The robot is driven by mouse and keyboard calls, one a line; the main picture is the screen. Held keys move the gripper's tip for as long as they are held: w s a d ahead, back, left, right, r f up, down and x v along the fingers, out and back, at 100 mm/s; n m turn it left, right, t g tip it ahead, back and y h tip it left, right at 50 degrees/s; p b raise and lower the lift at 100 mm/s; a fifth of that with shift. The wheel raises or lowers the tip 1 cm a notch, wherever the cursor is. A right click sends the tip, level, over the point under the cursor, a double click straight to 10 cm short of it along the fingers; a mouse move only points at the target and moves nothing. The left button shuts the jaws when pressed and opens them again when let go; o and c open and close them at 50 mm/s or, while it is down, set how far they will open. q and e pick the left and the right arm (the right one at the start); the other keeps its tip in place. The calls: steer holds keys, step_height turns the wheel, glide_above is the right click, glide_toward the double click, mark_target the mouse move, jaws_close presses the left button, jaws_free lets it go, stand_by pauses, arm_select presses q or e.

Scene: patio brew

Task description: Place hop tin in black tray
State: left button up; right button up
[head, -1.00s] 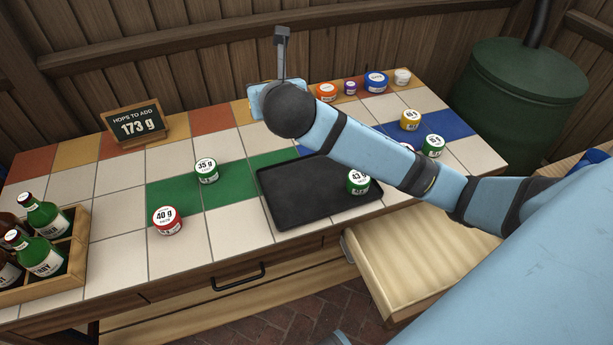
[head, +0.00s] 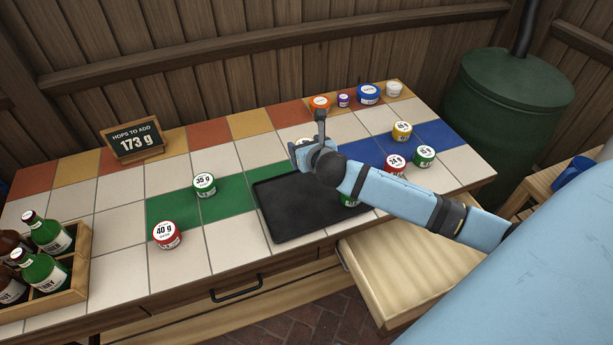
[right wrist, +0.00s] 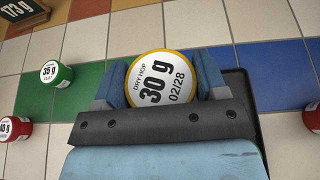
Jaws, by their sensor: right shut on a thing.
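My right gripper (right wrist: 160,86) is shut on a yellow-rimmed hop tin (right wrist: 165,78) with a white lid reading "30 g". In the head view the gripper (head: 303,146) is near the far edge of the black tray (head: 285,215), and it mostly hides the held tin. The tray lies flat on the tiled counter, and its dark edge (right wrist: 243,85) shows beside the gripper in the right wrist view. A green tin (head: 349,200) sits in the tray's right part, partly hidden by my right arm. My left gripper is not in view.
A green 35 g tin (head: 204,185) and a red 40 g tin (head: 167,235) stand left of the tray. Yellow (head: 402,131), red (head: 395,165) and green (head: 425,156) tins stand to the right. A sign (head: 133,140) reads 173 g. A drawer (head: 410,265) hangs open below.

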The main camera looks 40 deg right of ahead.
mark_target(306, 184)
step_height(306, 184, down, 11)
steer(key=shift+r+b, duration=0.1)
steer(key=shift+b, duration=0.8)
steer(key=shift+f, duration=0.2)
steer(key=o, duration=0.9)
steer(key=shift+o, duration=0.2)
steer(key=shift+s+r, duration=0.1)
steer(key=shift+r, duration=0.1)
steer(key=p+v, duration=0.1)
steer(key=v, duration=1)
steer(key=shift+s+a+r, duration=0.1)
steer(key=shift+s+r, duration=0.05)
steer(key=shift+s, duration=0.2)
steer(key=shift+s, duration=0.1)
